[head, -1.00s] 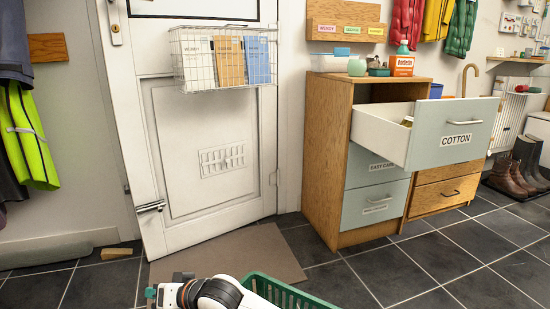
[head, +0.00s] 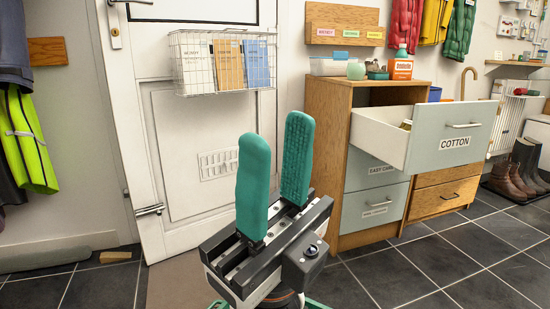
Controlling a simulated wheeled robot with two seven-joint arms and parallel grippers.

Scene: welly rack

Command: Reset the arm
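My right gripper (head: 275,145) stands upright in the lower middle of the head view. Its two green fingers point up and are apart, with nothing between them. It is in front of the white door (head: 165,150) and left of the wooden drawer unit (head: 325,150) as seen in the picture. It hides part of the door, the mat and the unit's lower left side. My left gripper is not in view.
The drawer labelled COTTON (head: 455,135) is pulled open. A wire basket (head: 185,65) with folders hangs on the door. Boots (head: 525,165) stand far right. The tiled floor (head: 460,255) at right is clear.

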